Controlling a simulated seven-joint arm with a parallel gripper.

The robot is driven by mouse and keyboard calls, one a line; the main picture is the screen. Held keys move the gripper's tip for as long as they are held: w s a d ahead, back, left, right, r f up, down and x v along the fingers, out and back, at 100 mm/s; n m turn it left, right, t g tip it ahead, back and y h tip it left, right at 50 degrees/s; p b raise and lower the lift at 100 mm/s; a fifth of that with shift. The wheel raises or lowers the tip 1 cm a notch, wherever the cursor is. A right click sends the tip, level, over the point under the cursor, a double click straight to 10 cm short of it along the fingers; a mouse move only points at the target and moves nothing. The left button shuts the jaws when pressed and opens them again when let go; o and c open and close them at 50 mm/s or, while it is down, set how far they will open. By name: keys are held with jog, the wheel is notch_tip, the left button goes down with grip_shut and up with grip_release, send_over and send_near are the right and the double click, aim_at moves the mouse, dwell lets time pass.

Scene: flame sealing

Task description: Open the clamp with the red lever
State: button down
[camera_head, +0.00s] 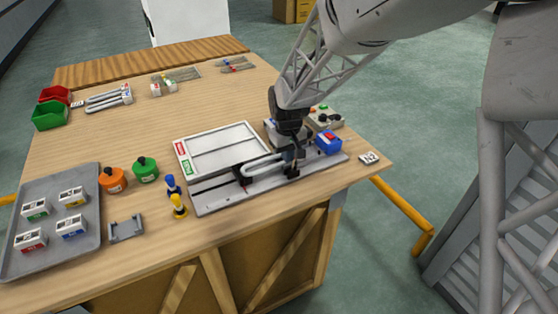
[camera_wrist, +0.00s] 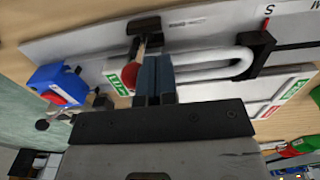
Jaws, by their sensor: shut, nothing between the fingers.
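The flame-sealing fixture is a long grey metal base (camera_head: 215,203) at the table's front right. A white U-shaped tube (camera_wrist: 215,68) lies on it, with a black holder (camera_wrist: 255,55) around its bend. At the tube's other end is a black clamp (camera_wrist: 144,27). Its lever's red end (camera_wrist: 130,74) shows in the wrist view just left of my fingers; I cannot tell if they touch. My gripper (camera_wrist: 158,62) is shut and empty, low over the clamp. In the head view my gripper (camera_head: 290,160) hides the red lever and most of the clamp.
A blue box with a red top (camera_head: 328,142) stands close to the right of my gripper. A white panel (camera_head: 222,150) lies behind the base. Blue (camera_head: 172,186) and yellow (camera_head: 179,207) bottles stand left of it. A grey tray (camera_head: 55,250) with several small boxes is farther left.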

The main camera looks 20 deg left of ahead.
jog(key=shift+w+d, duration=0.2)
jog(key=shift+w+d+f, duration=0.1)
jog(key=shift+w, duration=0.05)
jog(key=shift+s+a, duration=0.4)
jog(key=shift+s, duration=0.05)
dwell(0.6)
notch_tip(320, 180, up, 8)
dwell(1.2)
